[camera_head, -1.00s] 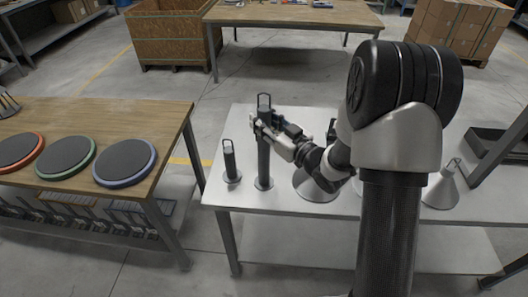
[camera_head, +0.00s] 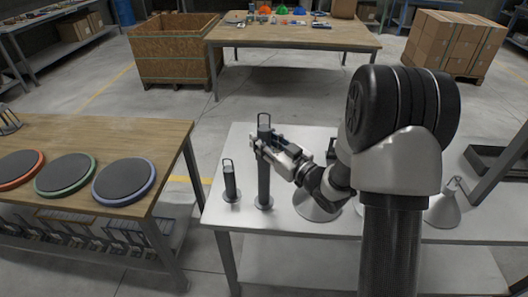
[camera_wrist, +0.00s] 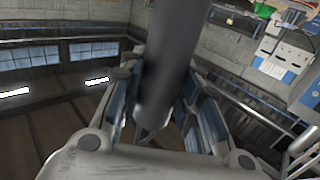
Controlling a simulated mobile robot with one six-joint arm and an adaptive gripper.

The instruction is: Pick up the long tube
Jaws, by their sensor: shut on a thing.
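The long tube (camera_head: 264,180) is a dark grey cylinder with a loop handle on top and a round foot. It stands upright on the white table (camera_head: 330,243). My gripper (camera_head: 262,143) is shut on its upper part, below the handle, reaching in from the right. In the wrist view, the tube (camera_wrist: 168,65) runs up between the two fingers (camera_wrist: 155,118). The gripper hides part of the tube in the head view. I cannot see a gap under the foot.
A shorter tube (camera_head: 230,182) with a loop handle stands close on the left. A grey cone (camera_head: 318,206) is behind my arm and another cone (camera_head: 443,210) stands at right. A wooden table (camera_head: 150,130) with round discs is at left, across a gap.

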